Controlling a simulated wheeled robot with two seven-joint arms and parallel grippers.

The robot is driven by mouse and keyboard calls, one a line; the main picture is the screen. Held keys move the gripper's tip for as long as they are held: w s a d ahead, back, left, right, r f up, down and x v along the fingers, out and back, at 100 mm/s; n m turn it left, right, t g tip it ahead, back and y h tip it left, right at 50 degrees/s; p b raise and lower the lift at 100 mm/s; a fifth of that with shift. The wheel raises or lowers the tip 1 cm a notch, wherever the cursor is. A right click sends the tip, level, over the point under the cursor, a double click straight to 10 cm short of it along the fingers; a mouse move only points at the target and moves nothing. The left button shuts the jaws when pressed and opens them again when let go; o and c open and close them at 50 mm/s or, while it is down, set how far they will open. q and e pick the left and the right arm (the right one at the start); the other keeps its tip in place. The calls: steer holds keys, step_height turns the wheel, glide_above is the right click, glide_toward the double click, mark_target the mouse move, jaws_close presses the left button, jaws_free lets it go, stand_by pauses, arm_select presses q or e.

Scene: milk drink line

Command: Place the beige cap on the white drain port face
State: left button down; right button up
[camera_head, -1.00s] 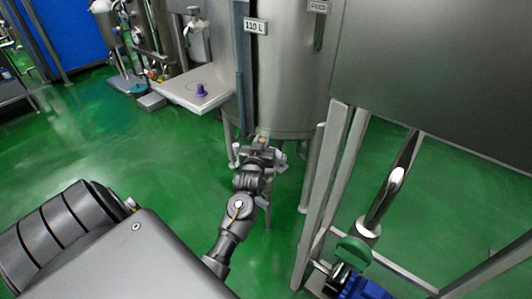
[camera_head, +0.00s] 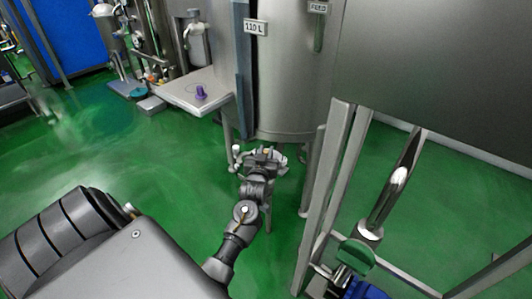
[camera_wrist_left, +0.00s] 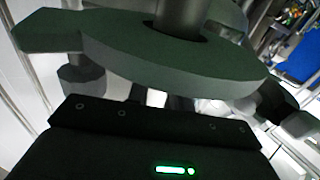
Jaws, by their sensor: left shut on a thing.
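My left gripper (camera_head: 263,155) is at the bottom of the steel tank (camera_head: 285,80), low between the tank's legs. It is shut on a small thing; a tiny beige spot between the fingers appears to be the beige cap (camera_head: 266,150). Pale parts beside the gripper (camera_head: 280,158) are too small to tell apart, so I cannot make out the white drain port face for sure. In the left wrist view a dark grey-green flat disc (camera_wrist_left: 170,60) with a rod fills the upper part and the cap is not clearly visible. My right gripper is not in view.
A steel frame post (camera_head: 325,190) stands close on the right of my left arm. A pipe with a green part (camera_head: 355,255) is at lower right. Green floor (camera_head: 130,150) is open at left.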

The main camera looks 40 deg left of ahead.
arm_select(q)
steer(key=shift+f, duration=0.2)
steer(key=c, duration=1.2)
jaws_free()
steer(key=shift+c, duration=0.2)
steer(key=shift+r, duration=0.1)
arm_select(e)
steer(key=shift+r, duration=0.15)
arm_select(q)
steer(key=shift+r, duration=0.15)
steer(key=p+v, duration=0.1)
steer(key=v, duration=1.1)
steer(key=s+d+f+m+g+h, duration=0.25)
steer(key=d+f+h, duration=0.2)
steer(key=f, duration=0.25)
steer(key=s+d+f+m+g+h, duration=0.25)
steer(key=s+d+f, duration=0.2)
steer(key=f, duration=0.25)
steer(key=s+d+f+m+g+h, duration=0.1)
steer(key=s+d+f+g, duration=0.2)
steer(key=s, duration=0.5)
steer(key=s+d+f+m+g+h, duration=0.1)
steer(key=s+d+f+g, duration=0.3)
steer(key=s, duration=0.4)
steer(key=shift+s+f+m+g, duration=0.2)
steer(key=shift+f+m+g, duration=0.2)
steer(key=shift+f, duration=0.35)
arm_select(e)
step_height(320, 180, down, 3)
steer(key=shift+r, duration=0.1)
